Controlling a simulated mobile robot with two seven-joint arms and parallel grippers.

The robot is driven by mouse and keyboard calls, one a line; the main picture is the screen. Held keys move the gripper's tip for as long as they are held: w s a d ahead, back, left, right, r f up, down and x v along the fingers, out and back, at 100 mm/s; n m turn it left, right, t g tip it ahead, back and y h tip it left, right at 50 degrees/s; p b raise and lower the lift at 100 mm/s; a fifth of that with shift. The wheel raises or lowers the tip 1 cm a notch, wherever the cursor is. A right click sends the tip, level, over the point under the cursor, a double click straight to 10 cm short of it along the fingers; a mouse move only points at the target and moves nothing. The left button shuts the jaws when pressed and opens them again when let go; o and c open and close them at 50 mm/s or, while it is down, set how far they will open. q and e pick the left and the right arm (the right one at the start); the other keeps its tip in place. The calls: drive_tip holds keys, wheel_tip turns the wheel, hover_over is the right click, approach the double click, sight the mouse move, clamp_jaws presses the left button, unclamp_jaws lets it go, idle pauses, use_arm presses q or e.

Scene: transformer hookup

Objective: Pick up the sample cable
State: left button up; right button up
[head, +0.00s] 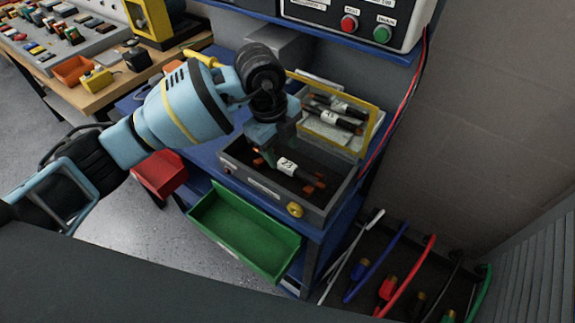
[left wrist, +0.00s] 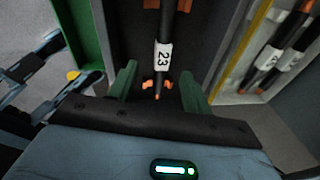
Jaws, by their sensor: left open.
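The sample cable (head: 304,175) is short and black with a white "23" label and orange ends. It lies in a grey open tray (head: 240,183) on the blue bench. In the left wrist view the cable (left wrist: 168,22) runs down from the top, its orange-tipped end between the fingers. My left gripper (head: 271,157) is over the tray at the cable's left end. In the left wrist view my left gripper (left wrist: 160,88) is open, with one green finger on each side of the cable and gaps showing. My right gripper is not in view.
A yellow-rimmed box (head: 372,128) behind the tray holds more labelled black cables. A green drawer (head: 248,232) stands open below, with a red bin (head: 160,174) left of it. A control box (head: 352,14) is above. Coloured cables (head: 405,275) hang at lower right.

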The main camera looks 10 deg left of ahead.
sight(287, 165)
use_arm(q)
drive_tip(key=shift+w+d+f, duration=0.1)
drive_tip(key=shift+d+f, duration=0.05)
drive_tip(key=shift+f, duration=0.7)
drive_tip(key=shift+w+d+f, duration=0.1)
drive_tip(key=shift+w+f, duration=0.05)
drive_tip(key=shift+f, duration=0.75)
drive_tip(key=shift+w+d+f, duration=0.1)
drive_tip(key=shift+d+f, duration=0.05)
drive_tip(key=shift+f, duration=0.7)
drive_tip(key=shift+r, duration=0.1)
clamp_jaws()
